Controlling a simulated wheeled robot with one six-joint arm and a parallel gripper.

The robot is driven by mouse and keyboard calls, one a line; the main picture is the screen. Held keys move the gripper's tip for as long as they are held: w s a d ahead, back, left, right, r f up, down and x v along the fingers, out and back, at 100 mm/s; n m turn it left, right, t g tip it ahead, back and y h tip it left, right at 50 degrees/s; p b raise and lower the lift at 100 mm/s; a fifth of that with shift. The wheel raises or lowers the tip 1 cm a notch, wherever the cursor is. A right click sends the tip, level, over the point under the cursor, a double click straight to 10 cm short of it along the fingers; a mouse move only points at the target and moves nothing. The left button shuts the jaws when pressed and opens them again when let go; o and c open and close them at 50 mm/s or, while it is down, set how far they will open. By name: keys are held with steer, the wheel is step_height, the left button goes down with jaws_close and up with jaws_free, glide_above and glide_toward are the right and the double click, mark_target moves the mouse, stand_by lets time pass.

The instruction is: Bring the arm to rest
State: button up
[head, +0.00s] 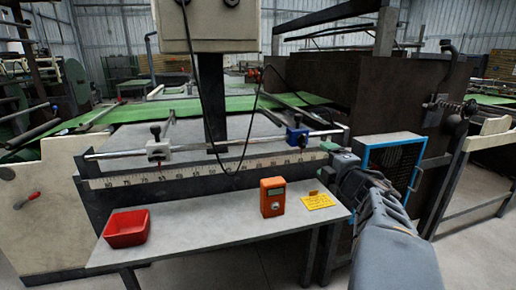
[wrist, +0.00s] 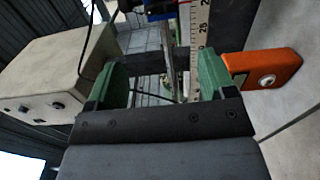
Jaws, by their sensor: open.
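My gripper (head: 330,160) is at the right end of the ruler scale (head: 215,169), behind and above the back right corner of the small grey table (head: 185,234). In the wrist view its two green fingers (wrist: 163,80) stand apart with nothing held between them. My arm comes in from the lower right of the head view. An orange device (head: 272,197) stands upright on the table; it also shows right of the fingers in the wrist view (wrist: 262,70). The gripper is apart from it.
A red tray (head: 127,228) sits at the table's left and a yellow card (head: 317,201) at its right. A rail with a white clamp (head: 158,148) and a blue clamp (head: 297,135) runs behind. A blue-framed unit (head: 392,160) stands close right of the gripper. A grey box (head: 207,25) hangs above.

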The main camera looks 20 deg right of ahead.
steer(key=w+a+r+m+g+h+p, duration=0.2)
steer(key=a+r+m+g+h+p, duration=0.25)
steer(key=m+p, duration=0.55)
steer(key=s+a+f+m+g+y+p, duration=0.2)
steer(key=s+a+g+p, duration=0.3)
steer(key=a, duration=0.5)
steer(key=s+a+f+m+g+y+p, duration=0.3)
steer(key=s+a+m+g+y+p, duration=0.1)
steer(key=s+a, duration=0.4)
steer(key=shift+a+m+g+y+p, duration=0.35)
steer(key=shift+a+y+p, duration=0.35)
steer(key=shift+a, duration=0.35)
